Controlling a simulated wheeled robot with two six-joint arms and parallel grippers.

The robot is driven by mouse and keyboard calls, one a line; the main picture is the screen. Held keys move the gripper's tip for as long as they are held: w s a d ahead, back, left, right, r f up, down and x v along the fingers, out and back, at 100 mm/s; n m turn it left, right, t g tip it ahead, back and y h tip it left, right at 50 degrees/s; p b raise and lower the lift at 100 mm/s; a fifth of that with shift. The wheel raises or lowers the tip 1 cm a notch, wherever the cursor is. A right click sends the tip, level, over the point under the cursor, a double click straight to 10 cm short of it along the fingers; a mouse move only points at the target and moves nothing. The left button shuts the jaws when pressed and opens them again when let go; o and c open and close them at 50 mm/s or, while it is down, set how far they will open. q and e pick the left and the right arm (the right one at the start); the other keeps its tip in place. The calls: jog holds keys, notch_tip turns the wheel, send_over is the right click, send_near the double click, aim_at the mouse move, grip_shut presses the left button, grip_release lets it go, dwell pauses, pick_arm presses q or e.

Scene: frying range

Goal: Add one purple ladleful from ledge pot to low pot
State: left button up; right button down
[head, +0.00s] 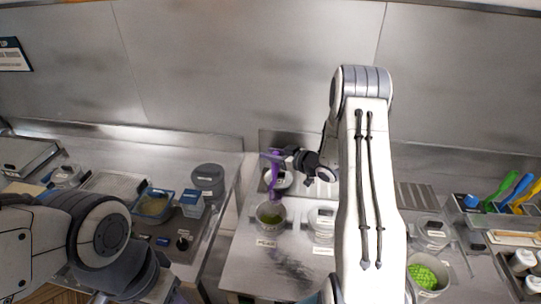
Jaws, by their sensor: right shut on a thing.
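My right gripper (281,156) is shut on a purple ladle (274,174) near the back wall. The ladle hangs steeply, with its lower end at a whitish pot (285,181) on the raised back ledge; I cannot tell whether its bowl is inside. I cannot read which pot is which. My left arm comes in at the lower left; its gripper is out of view.
A lidded white container (321,224) stands right of the grey pot. A pot of bright green food (427,276) is at the lower right. Blue tubs (153,204) and a grey pot (208,179) stand on the left counter. Colored-handled utensils (510,190) are at far right.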

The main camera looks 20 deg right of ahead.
notch_tip(320, 180, up, 7)
jog(key=p, duration=0.2)
jog(key=shift+r, duration=0.2)
dwell(0.8)
